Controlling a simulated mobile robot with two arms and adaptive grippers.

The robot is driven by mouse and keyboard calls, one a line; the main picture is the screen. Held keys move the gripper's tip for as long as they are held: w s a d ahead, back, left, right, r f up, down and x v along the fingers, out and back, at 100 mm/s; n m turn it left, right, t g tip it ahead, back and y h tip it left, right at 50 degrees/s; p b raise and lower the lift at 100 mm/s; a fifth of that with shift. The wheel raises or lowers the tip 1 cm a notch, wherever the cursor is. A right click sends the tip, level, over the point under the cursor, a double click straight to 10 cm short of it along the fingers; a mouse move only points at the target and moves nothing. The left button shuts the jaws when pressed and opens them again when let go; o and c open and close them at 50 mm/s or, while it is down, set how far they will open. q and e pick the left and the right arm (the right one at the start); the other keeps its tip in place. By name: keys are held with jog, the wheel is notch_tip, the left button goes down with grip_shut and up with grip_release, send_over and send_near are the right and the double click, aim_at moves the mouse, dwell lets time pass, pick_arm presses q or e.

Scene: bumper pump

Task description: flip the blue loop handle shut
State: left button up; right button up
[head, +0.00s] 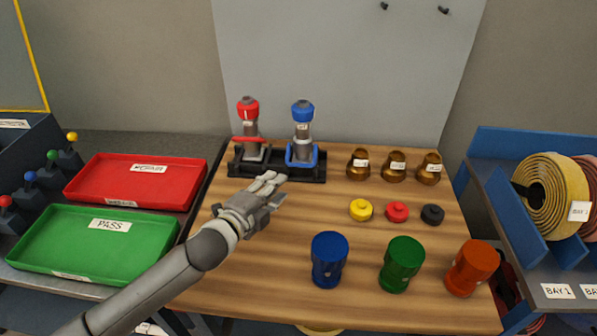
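The blue-topped pump unit (302,127) stands upright in the right-hand slot of a black rack (240,168) at the back left of the wooden table. Its blue loop handle (317,156) shows low around the unit's base; its exact angle is hard to tell. My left gripper (279,187) is in front of the rack, below and left of the blue handle in the picture, and appears apart from it. It holds nothing that I can see, and the finger gap is too small to judge. My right gripper is out of view.
A red-topped unit (249,112) with a red handle (238,140) stands just left. Brass pieces (358,164), small caps (361,210) and coloured cups (328,260) occupy the table's right and front. Red (135,180) and green trays (90,245) lie left; a hose rack (505,215) stands right.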

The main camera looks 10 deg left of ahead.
aim_at(297, 166)
pick_arm(q)
jog(key=shift+w+d, duration=0.2)
jog(key=shift+w, duration=0.4)
jog(key=p+x, duration=0.1)
jog(key=x, duration=0.8)
jog(key=shift+w, duration=0.1)
jog(key=shift+c, duration=0.5)
grip_shut()
